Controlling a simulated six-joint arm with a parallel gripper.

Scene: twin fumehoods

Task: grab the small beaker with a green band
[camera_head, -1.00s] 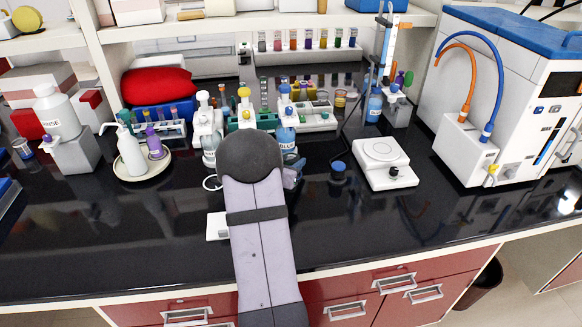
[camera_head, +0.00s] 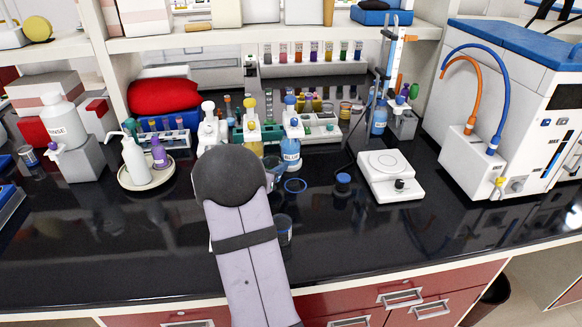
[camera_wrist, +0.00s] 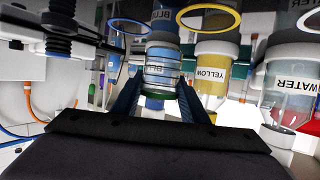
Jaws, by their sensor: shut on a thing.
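In the wrist view, my gripper (camera_wrist: 158,104) has its two dark blue fingers on either side of a small clear beaker with a green band (camera_wrist: 160,82). The fingers are shut on it, and the green band shows between them. A blue-labelled bottle is behind the beaker, so its far edge is hard to make out. In the head view, my arm's round dark joint hides most of the gripper and the held beaker. I cannot tell how high the beaker is above the bench.
A white stirrer plate (camera_head: 389,177) is farther right. The black bench's front right is clear.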

